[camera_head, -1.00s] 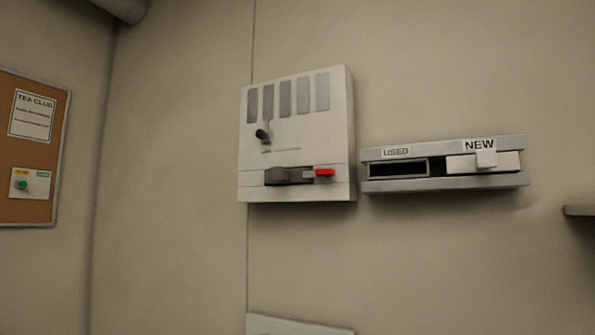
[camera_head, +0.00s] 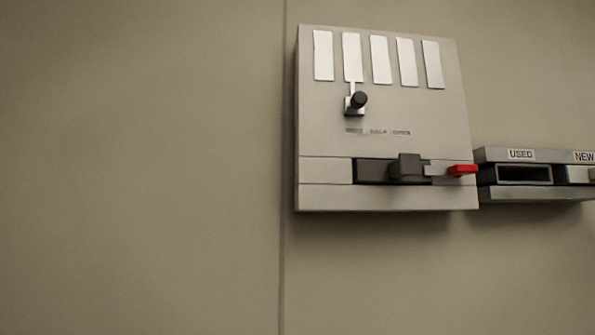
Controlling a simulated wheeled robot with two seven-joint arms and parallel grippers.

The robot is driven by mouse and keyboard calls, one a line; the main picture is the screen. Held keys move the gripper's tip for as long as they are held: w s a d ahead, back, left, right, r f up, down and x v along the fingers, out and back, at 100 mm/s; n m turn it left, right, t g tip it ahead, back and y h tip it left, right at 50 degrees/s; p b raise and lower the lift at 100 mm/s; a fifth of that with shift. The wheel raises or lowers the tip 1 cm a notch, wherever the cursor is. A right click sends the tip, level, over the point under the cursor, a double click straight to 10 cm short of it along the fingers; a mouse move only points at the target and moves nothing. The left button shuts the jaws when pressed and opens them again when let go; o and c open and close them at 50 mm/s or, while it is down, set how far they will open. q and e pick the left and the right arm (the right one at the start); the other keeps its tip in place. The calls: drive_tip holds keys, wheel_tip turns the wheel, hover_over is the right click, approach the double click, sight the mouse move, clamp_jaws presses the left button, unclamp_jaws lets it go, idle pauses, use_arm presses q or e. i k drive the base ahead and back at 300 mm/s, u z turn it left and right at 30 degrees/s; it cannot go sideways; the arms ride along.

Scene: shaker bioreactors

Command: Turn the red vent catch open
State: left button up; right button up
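The red vent catch (camera_head: 462,170) is a small red tab at the lower right of a pale wall-mounted vent box (camera_head: 325,130). It lies roughly horizontal, at the right end of a dark slot that holds a dark grey block (camera_head: 406,167). A black knob (camera_head: 359,99) on a short lever sits below the vertical light slats (camera_head: 380,60). Small lettering under the knob is too blurred to read fully. Neither of my grippers shows in the view.
A grey wall holder stands right of the box, with an open slot labelled USED (camera_head: 524,174) and a part labelled NEW (camera_head: 580,174), cut off by the picture edge. The wall left of the box is bare, with a vertical seam (camera_head: 284,260). Nothing stands in front of the box.

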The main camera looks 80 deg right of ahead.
sight(456, 170)
drive_tip(key=i, duration=0.7)
drive_tip(key=z, duration=3.75)
drive_tip(key=i, duration=0.5)
drive_tip(key=u, duration=0.05)
